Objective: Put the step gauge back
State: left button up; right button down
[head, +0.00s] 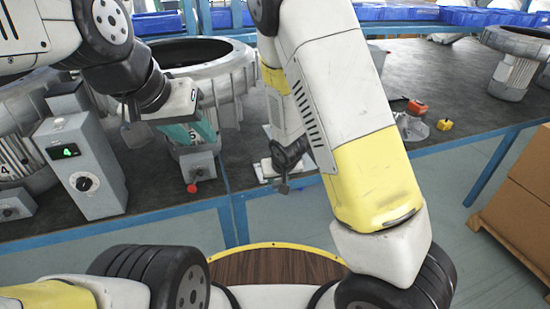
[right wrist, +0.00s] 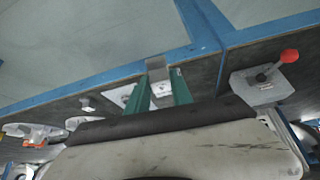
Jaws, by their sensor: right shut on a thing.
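In the right wrist view my right gripper (right wrist: 160,82) has two green fingers around a small grey metal block, which I take to be the step gauge (right wrist: 155,66). The block shows at the fingertips, over the bench's front edge. A white plate (right wrist: 128,96) lies on the bench just behind the fingers; a gap between gripper and plate is hard to judge. In the head view my right arm hides most of this gripper, and a white plate (head: 264,170) shows beside it. My left gripper (head: 190,140), with teal fingers, hangs before a blower housing; its opening is unclear.
A grey box with a red knob (head: 192,188) stands left of the white plate. A control box with a green display (head: 70,152) is further left. Blower housings (head: 205,65) stand behind.

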jog(key=a+f+n, duration=0.1)
jog(key=a, duration=0.5)
jog(key=shift+y, duration=0.3)
jog(key=w+d, duration=0.1)
jog(key=w, duration=0.3)
jog(key=w+d+f, duration=0.1)
jog(key=w+d, duration=0.1)
jog(key=w, duration=0.3)
jog(key=w+d, duration=0.1)
jog(key=w, duration=0.4)
jog(key=shift+d+f, duration=0.25)
jog(key=shift+f, duration=0.15)
jog(key=shift+w+f, duration=0.15)
jog(key=shift+w, duration=0.1)
jog(key=shift+f, duration=1.6)
jog(key=c, duration=1.1)
grip_release()
jog(key=shift+f, duration=0.15)
